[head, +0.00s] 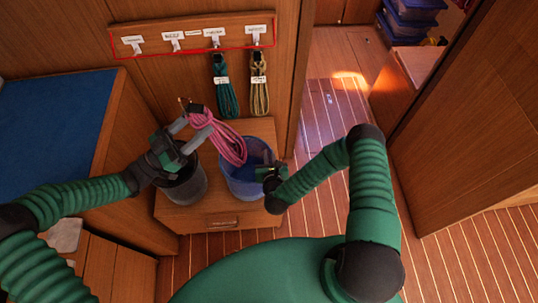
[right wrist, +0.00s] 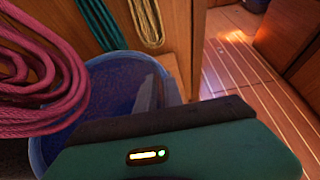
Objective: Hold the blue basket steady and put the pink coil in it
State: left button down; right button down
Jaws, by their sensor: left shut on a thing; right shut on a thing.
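The pink coil (head: 228,142) hangs from my left gripper (head: 190,130), which is shut on its upper end. Its lower loops reach over the left part of the blue basket's opening. The blue basket (head: 243,184) stands upright on the wooden cabinet. My right gripper (head: 267,171) is shut on the basket's right rim.
A dark bucket (head: 185,188) stands left of the basket on the cabinet (head: 210,211). A green coil (head: 223,88) and a tan coil (head: 259,82) hang from a labelled hook board (head: 190,40) behind. A blue-topped bench (head: 50,125) is at left; open floor (head: 325,130) lies to the right.

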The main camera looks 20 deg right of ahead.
pick_arm(q)
jog(key=shift+f, duration=2.25)
jog(key=shift+c, duration=2.2)
grip_release()
jog(key=shift+f, duration=0.1)
pick_arm(e)
jog(key=shift+f, duration=0.1)
pick_arm(q)
jog(key=shift+a, duration=0.1)
pick_arm(e)
jog(key=shift+s, duration=0.1)
pick_arm(q)
jog(key=v, duration=1.1)
jog(key=shift+s+a+f, duration=0.1)
jog(key=shift+a+f, duration=0.05)
jog(key=shift+a, duration=0.2)
